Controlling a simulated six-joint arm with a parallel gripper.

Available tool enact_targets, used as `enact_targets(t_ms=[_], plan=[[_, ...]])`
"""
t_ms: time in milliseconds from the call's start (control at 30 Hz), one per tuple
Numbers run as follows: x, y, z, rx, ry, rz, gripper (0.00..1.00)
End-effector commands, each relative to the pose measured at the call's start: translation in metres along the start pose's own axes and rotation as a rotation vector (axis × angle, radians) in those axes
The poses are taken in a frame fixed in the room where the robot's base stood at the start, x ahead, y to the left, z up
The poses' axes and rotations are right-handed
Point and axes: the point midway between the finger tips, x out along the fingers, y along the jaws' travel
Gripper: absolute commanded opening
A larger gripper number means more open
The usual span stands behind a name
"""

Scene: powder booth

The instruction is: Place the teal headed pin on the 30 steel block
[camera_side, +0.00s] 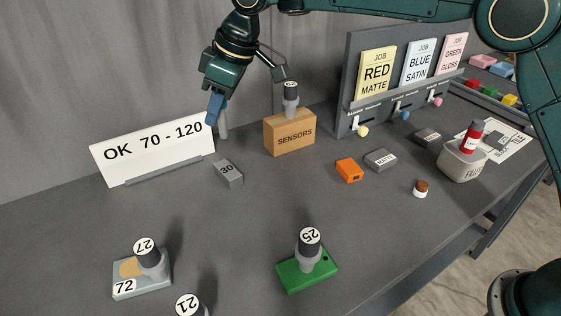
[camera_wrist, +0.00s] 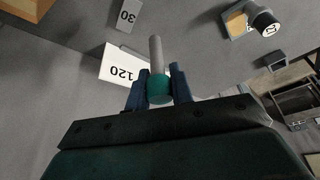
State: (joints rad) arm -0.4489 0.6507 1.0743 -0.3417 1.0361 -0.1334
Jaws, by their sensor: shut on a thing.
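The teal headed pin (camera_wrist: 158,88) is between the blue fingers of my gripper (camera_wrist: 159,90) in the wrist view, its grey shank pointing away from the palm. In the side view my gripper (camera_side: 218,108) is at the upper middle, in front of the right end of the OK 70-120 sign; the grey shank (camera_side: 223,125) shows below the fingers and the teal head is hidden. The 30 steel block (camera_side: 229,173) lies on the table below and slightly right of the gripper, its top bare. The block also shows at the top of the wrist view (camera_wrist: 127,15).
The white OK 70-120 sign (camera_side: 150,150) stands left of the block. The wooden SENSORS box (camera_side: 290,132) stands to its right with a sensor on top. An orange block (camera_side: 349,170) lies farther right. Open table lies in front of the 30 block.

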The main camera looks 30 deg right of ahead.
Motion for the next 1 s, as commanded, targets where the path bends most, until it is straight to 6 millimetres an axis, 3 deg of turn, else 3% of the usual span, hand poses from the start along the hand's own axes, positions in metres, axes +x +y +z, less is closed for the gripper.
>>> enact_targets(t_ms=[200, 400, 767, 1000], plan=[[0.035, 0.036, -0.004, 0.07, -0.001, 0.029, 0.0], [0.052, 0.056, -0.005, 0.108, 0.0, 0.045, 0.0], [0.061, 0.06, -0.003, 0.118, -0.001, 0.048, 0.0], [0.086, 0.059, 0.007, 0.117, -0.002, 0.048, 0.0]])
